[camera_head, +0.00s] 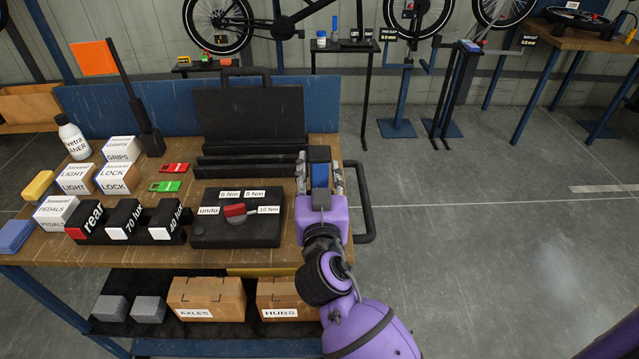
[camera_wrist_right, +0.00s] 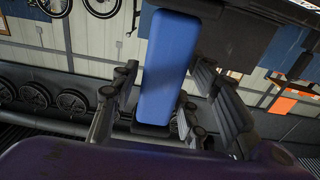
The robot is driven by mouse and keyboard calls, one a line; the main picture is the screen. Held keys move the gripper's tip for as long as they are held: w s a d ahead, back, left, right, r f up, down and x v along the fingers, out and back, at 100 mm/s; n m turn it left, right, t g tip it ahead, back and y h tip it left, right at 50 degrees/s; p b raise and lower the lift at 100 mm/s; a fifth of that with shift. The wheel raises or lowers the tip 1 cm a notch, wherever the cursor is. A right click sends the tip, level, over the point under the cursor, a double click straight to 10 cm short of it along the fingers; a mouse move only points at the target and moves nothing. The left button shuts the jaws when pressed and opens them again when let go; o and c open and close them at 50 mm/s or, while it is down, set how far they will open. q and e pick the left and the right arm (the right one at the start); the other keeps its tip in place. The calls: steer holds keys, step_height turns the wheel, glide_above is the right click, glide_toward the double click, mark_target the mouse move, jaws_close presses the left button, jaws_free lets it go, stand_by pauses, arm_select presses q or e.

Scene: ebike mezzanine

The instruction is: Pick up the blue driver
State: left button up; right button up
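The blue driver (camera_head: 320,175) is at the right end of the workbench, with a dark part at its far end. My right gripper (camera_head: 319,172) reaches in from the front, with one finger on each side of the blue body. In the right wrist view the blue body (camera_wrist_right: 166,70) stands between the fingers of the right gripper (camera_wrist_right: 160,95). Narrow gaps seem to show beside it, so the fingers look open around it. The purple gripper body hides its near end. My left gripper is not in view.
A black case (camera_head: 236,230) with a red switch sits just left of the gripper. The floor (camera_head: 480,230) beyond is clear.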

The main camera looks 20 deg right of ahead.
jaws_close()
steer(key=shift+r, duration=0.1)
